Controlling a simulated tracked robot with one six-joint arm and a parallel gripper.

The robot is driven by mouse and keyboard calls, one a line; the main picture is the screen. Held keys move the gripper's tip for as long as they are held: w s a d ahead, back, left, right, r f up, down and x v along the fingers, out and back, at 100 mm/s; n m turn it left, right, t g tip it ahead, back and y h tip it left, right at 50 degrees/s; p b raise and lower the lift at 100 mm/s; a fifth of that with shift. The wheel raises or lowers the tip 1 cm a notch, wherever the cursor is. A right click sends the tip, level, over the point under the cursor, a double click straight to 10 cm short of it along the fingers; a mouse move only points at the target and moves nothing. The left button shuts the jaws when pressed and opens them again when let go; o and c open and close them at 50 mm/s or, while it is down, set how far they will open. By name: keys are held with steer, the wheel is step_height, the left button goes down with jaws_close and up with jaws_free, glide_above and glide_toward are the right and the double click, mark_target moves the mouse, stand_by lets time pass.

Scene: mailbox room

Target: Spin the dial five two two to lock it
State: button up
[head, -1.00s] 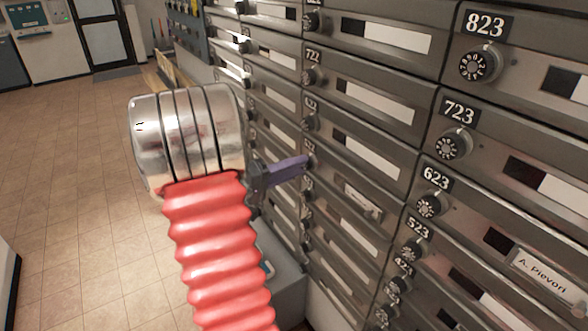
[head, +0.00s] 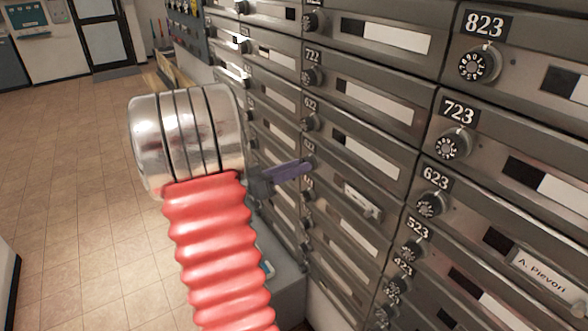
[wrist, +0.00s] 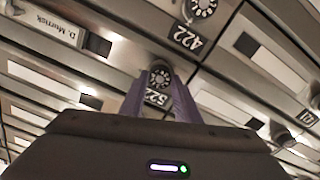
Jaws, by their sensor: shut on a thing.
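The dial of box 522 (wrist: 160,77) is a dark round knob with a numbered face, shown upside down in the wrist view. Its 522 label (wrist: 156,98) is partly covered by my purple fingers. My gripper (wrist: 159,82) is shut on the dial, with one finger on each side of it. In the head view my gripper (head: 306,162) reaches the box front from the left, and its fingers hide most of the dial. I cannot read which digit the dial points to.
Rows of grey mailboxes with numbered dials fill the right side. The 622 dial (head: 311,122) sits just above my gripper. The 422 dial (wrist: 203,7) is close by in the wrist view. A name plate (head: 362,201) is on the 522 box. Tiled floor (head: 70,200) lies open at left.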

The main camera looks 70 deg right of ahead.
steer(key=shift+f+m, duration=0.25)
steer(key=shift+m, duration=0.45)
steer(key=o, duration=1)
steer(key=shift+r, duration=0.15)
steer(key=shift+o, duration=0.2)
steer(key=shift+w+a, duration=0.1)
steer(key=shift+w, duration=0.05)
steer(key=v, duration=1.3)
steer(key=shift+w+a, duration=0.2)
